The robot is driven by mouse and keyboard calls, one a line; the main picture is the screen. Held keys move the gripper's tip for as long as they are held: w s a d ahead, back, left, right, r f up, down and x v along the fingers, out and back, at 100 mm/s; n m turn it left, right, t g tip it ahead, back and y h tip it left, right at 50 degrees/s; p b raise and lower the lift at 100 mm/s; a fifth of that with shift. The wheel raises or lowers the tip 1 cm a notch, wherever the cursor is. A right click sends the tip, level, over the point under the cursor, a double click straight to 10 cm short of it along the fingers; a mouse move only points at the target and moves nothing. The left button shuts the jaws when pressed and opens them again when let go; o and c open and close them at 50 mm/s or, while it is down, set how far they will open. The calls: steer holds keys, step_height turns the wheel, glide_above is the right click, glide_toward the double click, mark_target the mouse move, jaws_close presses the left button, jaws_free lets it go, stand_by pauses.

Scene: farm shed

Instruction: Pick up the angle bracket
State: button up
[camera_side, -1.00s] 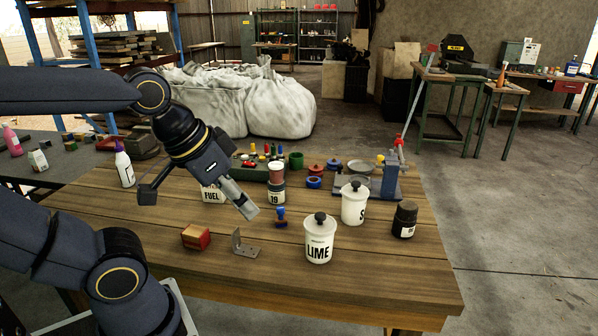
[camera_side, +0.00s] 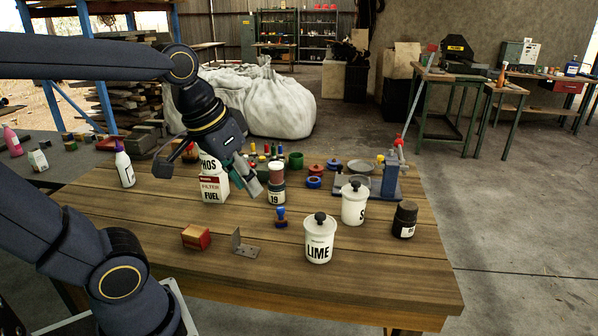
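The angle bracket (camera_side: 245,250) is a small grey metal L-shaped piece. It rests on the wooden table with one flange upright and the other flat on the boards. Nothing touches it. My gripper (camera_side: 207,179) is above the table, up and to the left of the bracket in the picture. Its two fingers are spread wide apart and hold nothing.
A FUEL container (camera_side: 213,187) is near my gripper. The table's front is clear.

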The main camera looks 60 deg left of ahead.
steer(key=w+a+f+n+g, duration=0.2)
steer(key=w+a+n, duration=0.1)
steer(key=a, duration=0.4)
steer(key=n+g, duration=0.3)
glide_above(237, 248)
step_height(237, 248, down, 16)
steer(key=shift+w+a+f, duration=0.1)
steer(key=shift+a+f, duration=0.05)
steer(key=shift+f, duration=2.85)
steer(key=shift+c, duration=0.3)
jaws_close()
